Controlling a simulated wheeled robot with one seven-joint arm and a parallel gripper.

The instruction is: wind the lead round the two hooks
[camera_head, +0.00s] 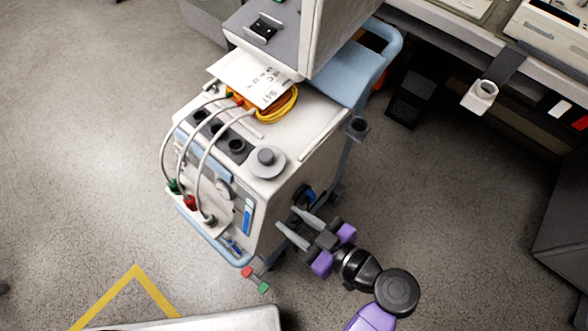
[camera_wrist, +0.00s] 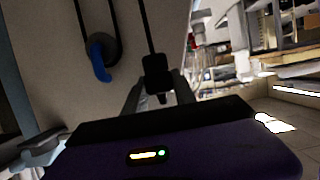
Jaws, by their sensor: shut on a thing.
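My gripper (camera_wrist: 158,92) is shut on a black plug (camera_wrist: 157,70) at the end of the black lead (camera_wrist: 148,28). The lead runs straight up from the plug and out of the wrist view. Two more strands of lead run up from a blue hook (camera_wrist: 100,62) with a round dark base, to the left of the plug; the lead appears to pass round it. The other hook is not visible in the wrist view. In the head view my gripper (camera_head: 291,219) is beside the cart's right side, close to a blue and dark fitting (camera_head: 308,194); the lead cannot be made out there.
Floor right of the cart is mostly clear.

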